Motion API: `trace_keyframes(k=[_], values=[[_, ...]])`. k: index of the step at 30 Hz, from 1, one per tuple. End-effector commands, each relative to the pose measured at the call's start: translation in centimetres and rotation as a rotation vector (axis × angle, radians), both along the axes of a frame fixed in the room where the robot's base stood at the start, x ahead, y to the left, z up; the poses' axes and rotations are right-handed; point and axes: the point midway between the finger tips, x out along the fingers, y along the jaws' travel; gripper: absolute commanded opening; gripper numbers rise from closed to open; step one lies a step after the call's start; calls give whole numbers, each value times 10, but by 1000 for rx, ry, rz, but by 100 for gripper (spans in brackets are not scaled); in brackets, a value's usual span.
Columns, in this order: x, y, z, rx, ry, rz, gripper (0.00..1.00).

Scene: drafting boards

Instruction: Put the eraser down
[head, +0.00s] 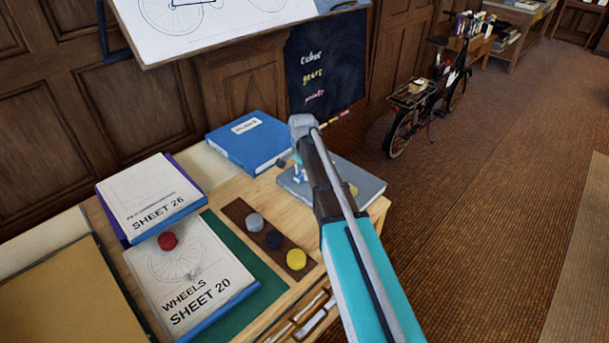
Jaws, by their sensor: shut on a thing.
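My gripper (289,166) is at the end of my arm, over the left part of a grey book or box on the wooden desk. My own arm hides most of it. It is shut on the eraser, of which little can be made out. Small dark and blue-white parts show beside the wrist, and I cannot tell which belong to the eraser. The gap between them and the grey book (368,184) cannot be judged from this view.
A blue binder (249,141) lies behind. A brown strip (238,212) holds grey, dark and yellow round pieces. A red round piece (167,241) sits on the Sheet 20 stack (190,275). The Sheet 26 stack (150,195) is at left. A tilted drawing board (225,38) overhangs the back.

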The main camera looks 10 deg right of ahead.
Motion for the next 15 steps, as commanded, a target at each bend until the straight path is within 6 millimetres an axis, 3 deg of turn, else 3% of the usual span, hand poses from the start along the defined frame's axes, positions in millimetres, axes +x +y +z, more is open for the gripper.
trace_keyframes(k=[11, 12, 15], values=[[0, 0, -4, 0, 0, 0, 0], [0, 0, -3, 0, 0, 0, 43], [0, 0, -2, 0, 0, 0, 62]])
